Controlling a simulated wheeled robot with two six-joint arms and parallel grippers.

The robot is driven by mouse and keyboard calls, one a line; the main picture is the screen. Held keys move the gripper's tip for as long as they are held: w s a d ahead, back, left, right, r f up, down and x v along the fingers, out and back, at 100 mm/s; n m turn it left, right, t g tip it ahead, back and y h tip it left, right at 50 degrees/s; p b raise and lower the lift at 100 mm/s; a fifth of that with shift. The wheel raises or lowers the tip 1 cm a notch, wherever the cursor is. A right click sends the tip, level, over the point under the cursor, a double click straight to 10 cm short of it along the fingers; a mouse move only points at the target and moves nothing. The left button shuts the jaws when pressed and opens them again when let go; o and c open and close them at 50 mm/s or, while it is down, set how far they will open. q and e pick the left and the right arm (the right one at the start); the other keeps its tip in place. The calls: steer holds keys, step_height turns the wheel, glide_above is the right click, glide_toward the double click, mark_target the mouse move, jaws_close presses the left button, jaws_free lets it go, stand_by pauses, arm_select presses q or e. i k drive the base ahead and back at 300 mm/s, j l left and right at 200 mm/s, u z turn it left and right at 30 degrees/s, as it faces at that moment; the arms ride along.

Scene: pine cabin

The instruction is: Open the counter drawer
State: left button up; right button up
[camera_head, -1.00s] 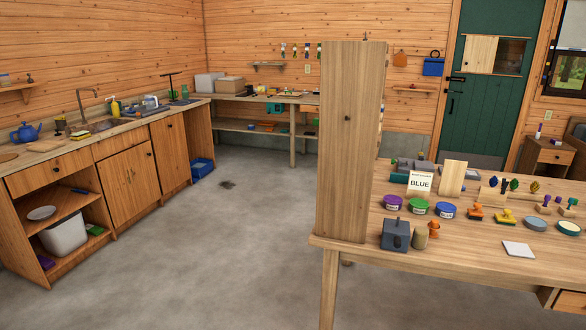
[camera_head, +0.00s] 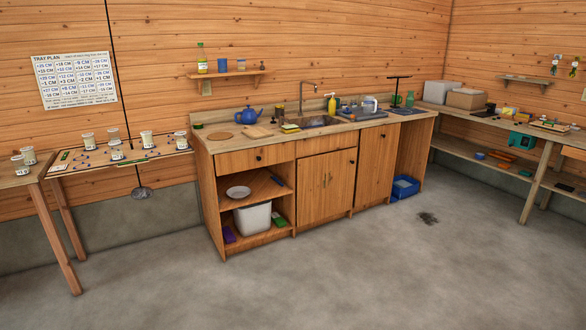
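The wooden counter (camera_head: 225,145) stands against the back wall in the head view. Its drawer (camera_head: 238,160) is at the upper left of the front, above an open shelf bay, and looks shut. A small dark knob (camera_head: 258,158) sits on the right part of the drawer front. A second panel (camera_head: 325,145) lies to its right, below the sink, with no knob that I can make out. Neither of my grippers is in view.
Open grey floor (camera_head: 330,275) lies in front of the counter. A table with cups and a tray (camera_head: 120,158) stands to the left. A blue bin (camera_head: 404,187) sits on the floor at the counter's right end. A workbench (camera_head: 500,125) runs along the right.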

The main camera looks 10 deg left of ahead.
mark_target(237, 160)
steer(key=i+j+u, duration=0.1)
steer(key=i+u, duration=0.15)
steer(key=i, duration=1.2)
steer(key=i+l+z, duration=0.15)
steer(key=i, duration=1.05)
steer(key=i+l+z, duration=0.15)
steer(key=i, duration=1.05)
steer(key=i+l+u, duration=0.2)
steer(key=i, duration=0.15)
steer(key=j, duration=0.1)
